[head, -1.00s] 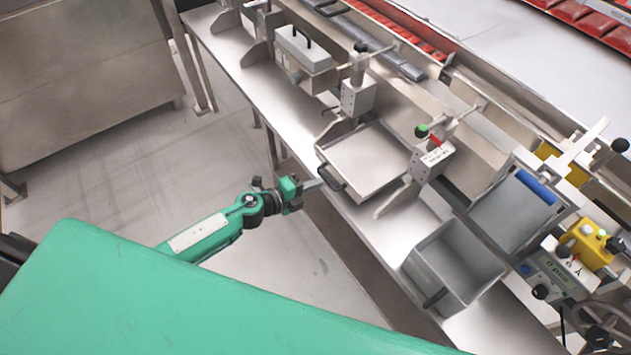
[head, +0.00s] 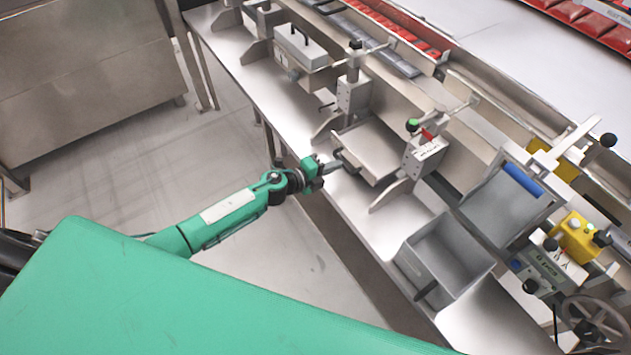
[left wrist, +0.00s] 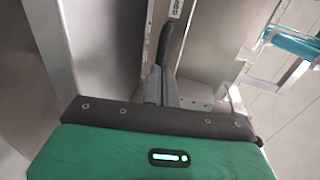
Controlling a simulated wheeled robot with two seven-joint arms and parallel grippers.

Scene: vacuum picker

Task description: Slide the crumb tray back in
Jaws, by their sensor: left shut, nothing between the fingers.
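The crumb tray (head: 377,150) is a flat pale metal tray with a dark bar handle (head: 347,161) on its front edge. It lies on the steel bench between two upright clamp posts, partly under the machine. My left gripper (head: 332,167) is shut and empty, with its fingertips at the handle. In the left wrist view the closed fingers (left wrist: 160,86) point at the dark handle (left wrist: 172,42), and part of a tray label (left wrist: 175,8) shows. Whether they touch is hard to tell. My right gripper is not in view.
The clamp posts (head: 352,95) and (head: 424,152) flank the tray closely. An open grey bin (head: 445,258) stands on the bench to the lower right. A lidded metal box (head: 302,48) sits up left. The floor left of the bench is clear.

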